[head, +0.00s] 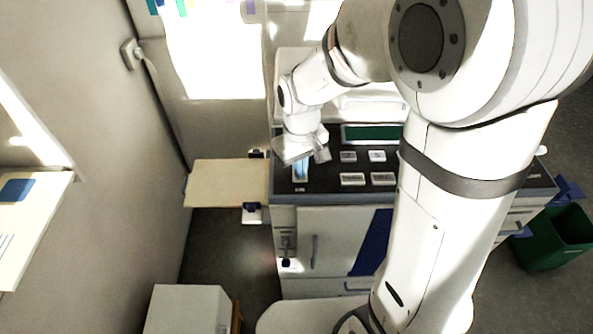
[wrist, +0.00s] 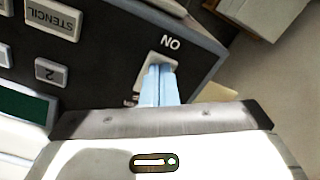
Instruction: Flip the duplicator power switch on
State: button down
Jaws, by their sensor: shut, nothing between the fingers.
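The duplicator (head: 330,228) stands in the middle of the head view, with a black control panel (head: 335,183) on top. My gripper (head: 300,172) points down over the panel's left end; its light blue fingers are shut with nothing between them. In the wrist view the fingers of my gripper (wrist: 158,74) overlap a pale switch (wrist: 162,60) near the panel's edge, with "ON" printed beside it. The fingers hide most of the switch, so its position is unclear. I cannot tell whether the fingertips touch it.
Panel buttons (head: 377,156) and a green display (head: 372,132) lie right of my gripper. A beige side tray (head: 228,184) sticks out at the left. A green bin (head: 548,243) stands at the right. A white box (head: 187,308) is at the lower left.

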jog(key=shift+f, duration=0.35)
jog(key=shift+r, duration=0.1)
jog(key=shift+r+p, duration=2.4)
jog(key=shift+r, duration=1)
jog(key=shift+r, duration=0.1)
